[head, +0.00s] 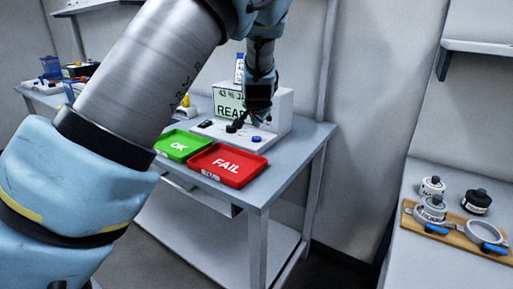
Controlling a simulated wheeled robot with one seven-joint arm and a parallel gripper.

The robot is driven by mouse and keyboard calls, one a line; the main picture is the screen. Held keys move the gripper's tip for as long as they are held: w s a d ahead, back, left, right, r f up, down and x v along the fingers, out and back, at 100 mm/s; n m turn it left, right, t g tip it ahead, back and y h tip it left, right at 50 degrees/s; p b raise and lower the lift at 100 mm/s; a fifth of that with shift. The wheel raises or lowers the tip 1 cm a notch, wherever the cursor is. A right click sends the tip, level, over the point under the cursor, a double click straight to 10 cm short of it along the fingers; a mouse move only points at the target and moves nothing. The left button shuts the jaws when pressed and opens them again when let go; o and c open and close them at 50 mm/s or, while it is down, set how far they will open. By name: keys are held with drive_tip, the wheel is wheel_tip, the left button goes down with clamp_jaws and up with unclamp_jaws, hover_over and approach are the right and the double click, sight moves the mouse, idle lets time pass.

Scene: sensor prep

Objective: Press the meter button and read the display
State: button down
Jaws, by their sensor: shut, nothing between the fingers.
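The meter (284,112) is a white box on the grey bench, with a sloped front base. Its pale green display (227,104) shows "43 %" and "REA" in dark letters; the right part is hidden behind my gripper. On its base are a blue round knob or button (256,139) and a dark control (205,124) at the left. My gripper (236,126) is shut and empty, pointing down over the middle of the base in front of the display. I cannot tell whether its tips touch the base or a button there.
A green OK tray (179,159) and a red FAIL tray (222,181) lie in front of the meter. At the right, a counter bears a wooden board (461,236) with portafilters and tampers. A wall shelf (478,47) hangs above it. Floor shows between both tables.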

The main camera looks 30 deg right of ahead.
sight(256, 139)
drive_tip(key=shift+f+b, duration=0.45)
drive_tip(key=shift+f, duration=0.8)
drive_tip(key=shift+f, duration=0.15)
idle(0.9)
drive_tip(key=shift+f, duration=0.25)
drive_tip(key=shift+f+b, duration=0.35)
drive_tip(key=shift+f, duration=0.15)
idle(0.7)
drive_tip(key=shift+r, duration=0.1)
drive_tip(key=shift+r+p, duration=0.8)
drive_tip(key=shift+p, duration=0.05)
wheel_tip(256, 139, up, 5)
drive_tip(key=p, duration=0.4)
drive_tip(key=shift+r, duration=0.1)
